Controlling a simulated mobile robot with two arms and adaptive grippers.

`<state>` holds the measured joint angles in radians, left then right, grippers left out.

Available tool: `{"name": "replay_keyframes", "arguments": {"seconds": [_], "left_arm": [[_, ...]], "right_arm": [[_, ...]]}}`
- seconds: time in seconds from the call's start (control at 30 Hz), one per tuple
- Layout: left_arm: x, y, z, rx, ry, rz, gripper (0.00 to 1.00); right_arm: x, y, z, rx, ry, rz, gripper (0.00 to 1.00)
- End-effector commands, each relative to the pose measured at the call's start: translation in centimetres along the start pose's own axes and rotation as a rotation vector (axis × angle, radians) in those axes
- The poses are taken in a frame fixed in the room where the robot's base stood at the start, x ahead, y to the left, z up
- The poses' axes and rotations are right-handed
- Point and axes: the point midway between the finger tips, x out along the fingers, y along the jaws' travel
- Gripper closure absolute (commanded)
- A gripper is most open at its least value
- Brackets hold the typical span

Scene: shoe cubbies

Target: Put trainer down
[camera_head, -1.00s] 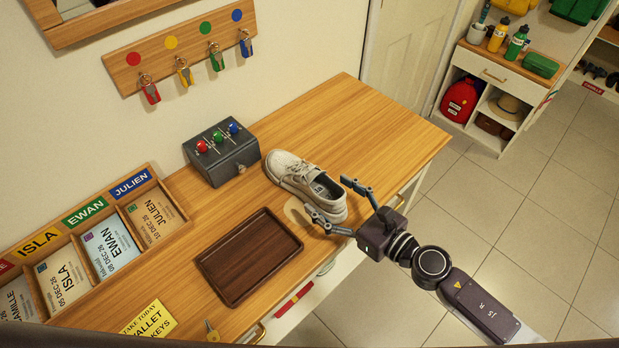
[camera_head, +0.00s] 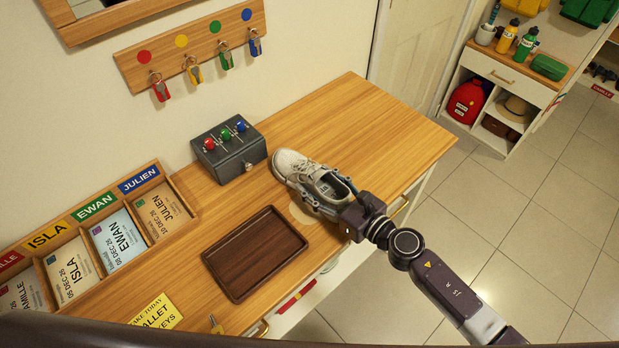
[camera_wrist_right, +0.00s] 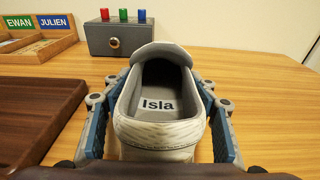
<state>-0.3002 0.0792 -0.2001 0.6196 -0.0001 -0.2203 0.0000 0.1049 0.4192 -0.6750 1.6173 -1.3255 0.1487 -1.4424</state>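A pale grey-white trainer (camera_head: 297,166) stands on the wooden table, its toe pointing to the back left. Its open heel end shows in the wrist view (camera_wrist_right: 160,133), with "Isla" on the insole. My right gripper (camera_head: 318,184) is around the heel half, one finger along each side. My left gripper is not in view.
A dark wooden tray (camera_head: 207,262) lies front left of the trainer. A grey box (camera_head: 228,160) with coloured knobs stands behind it. A name-card rack (camera_head: 108,192) is at the left. The table's right part (camera_head: 385,120) is clear.

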Motion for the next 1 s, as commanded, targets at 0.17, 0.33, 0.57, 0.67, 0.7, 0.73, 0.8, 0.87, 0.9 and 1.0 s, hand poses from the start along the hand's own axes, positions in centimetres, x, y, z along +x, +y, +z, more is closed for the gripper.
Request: {"name": "replay_keyframes", "arguments": {"seconds": [0.17,0.33,0.57,0.67,0.7,0.73,0.8,0.87,0.9,1.0], "left_arm": [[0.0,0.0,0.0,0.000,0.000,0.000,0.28],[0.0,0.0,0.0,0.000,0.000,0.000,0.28],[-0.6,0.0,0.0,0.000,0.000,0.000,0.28],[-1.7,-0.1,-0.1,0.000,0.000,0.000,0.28],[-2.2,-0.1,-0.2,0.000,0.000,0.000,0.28],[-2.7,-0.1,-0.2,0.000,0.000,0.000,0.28],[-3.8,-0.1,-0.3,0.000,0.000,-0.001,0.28],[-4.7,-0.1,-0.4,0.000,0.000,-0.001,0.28],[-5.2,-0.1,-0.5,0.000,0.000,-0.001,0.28],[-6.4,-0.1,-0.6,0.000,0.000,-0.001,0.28]], "right_arm": [[0.0,0.0,0.0,0.000,0.000,0.001,0.69],[0.0,0.0,0.1,0.000,-0.002,0.001,0.84],[-0.1,0.0,0.8,-0.002,-0.002,0.002,0.84],[-0.3,-0.1,2.2,-0.004,-0.002,0.001,0.84],[-0.4,-0.1,3.0,-0.005,-0.002,0.002,0.84],[-0.5,-0.1,3.6,-0.005,-0.002,0.002,0.84],[-0.7,-0.1,4.9,-0.005,-0.002,0.002,0.84],[-0.9,-0.1,6.0,-0.006,-0.002,0.001,0.84],[-1.0,-0.1,6.6,-0.004,-0.002,0.002,0.84],[-1.2,-0.1,8.0,-0.003,-0.002,0.001,0.84]]}}
